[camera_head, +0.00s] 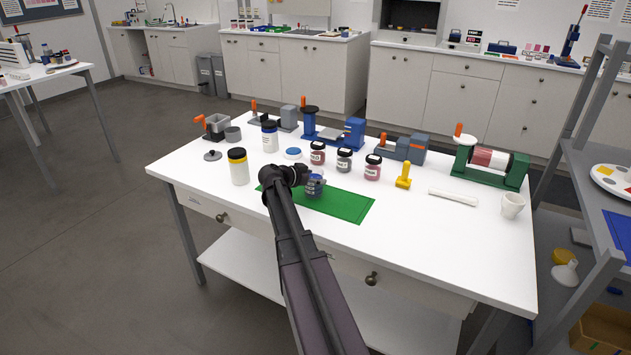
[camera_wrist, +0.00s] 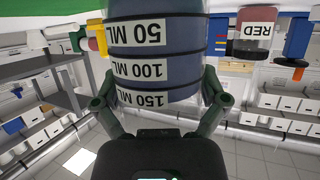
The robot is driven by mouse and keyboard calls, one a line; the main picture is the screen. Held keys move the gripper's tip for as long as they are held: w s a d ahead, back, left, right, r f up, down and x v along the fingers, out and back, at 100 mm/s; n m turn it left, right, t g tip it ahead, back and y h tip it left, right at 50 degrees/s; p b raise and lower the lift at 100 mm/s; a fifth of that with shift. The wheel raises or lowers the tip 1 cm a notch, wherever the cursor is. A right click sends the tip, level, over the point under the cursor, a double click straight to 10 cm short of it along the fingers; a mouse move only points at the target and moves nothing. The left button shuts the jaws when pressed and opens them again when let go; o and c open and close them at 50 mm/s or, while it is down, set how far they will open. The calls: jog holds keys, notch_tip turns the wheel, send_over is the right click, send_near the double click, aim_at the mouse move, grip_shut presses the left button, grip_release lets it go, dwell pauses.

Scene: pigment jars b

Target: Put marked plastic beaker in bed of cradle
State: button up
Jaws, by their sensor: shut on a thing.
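The marked plastic beaker (camera_wrist: 155,45) is dark blue with 50, 100 and 150 ML labels and fills the top middle of the wrist view, its text upside down. My gripper (camera_wrist: 158,98) is shut on it, one finger on each side. In the head view my gripper (camera_head: 304,182) and the small blue beaker (camera_head: 315,186) are over the green mat (camera_head: 345,204). I cannot tell whether the beaker touches the mat. Several holder-like devices stand at the back of the table; a blue-grey one (camera_head: 402,150) with an orange handle may be the cradle, but I cannot tell.
A white jar with yellow band (camera_head: 239,168) stands left of my gripper. Pigment jars (camera_head: 344,160) stand behind it. A yellow stamp-like tool (camera_head: 403,176), a white rod (camera_head: 453,197), a white cup (camera_head: 513,205) and a green stand (camera_head: 462,165) are to the right. The table's front right is clear.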

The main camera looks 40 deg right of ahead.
jog(key=shift+f, duration=0.1)
jog(key=o, duration=0.9)
jog(key=shift+o, duration=0.2)
jog(key=shift+a+r+p, duration=0.3)
jog(key=shift+a+r, duration=0.1)
jog(key=shift+a, duration=0.05)
jog(key=p+v, duration=0.4)
jog(key=v, duration=0.7)
jog(key=shift+a+f, duration=0.1)
jog(key=shift+f, duration=0.05)
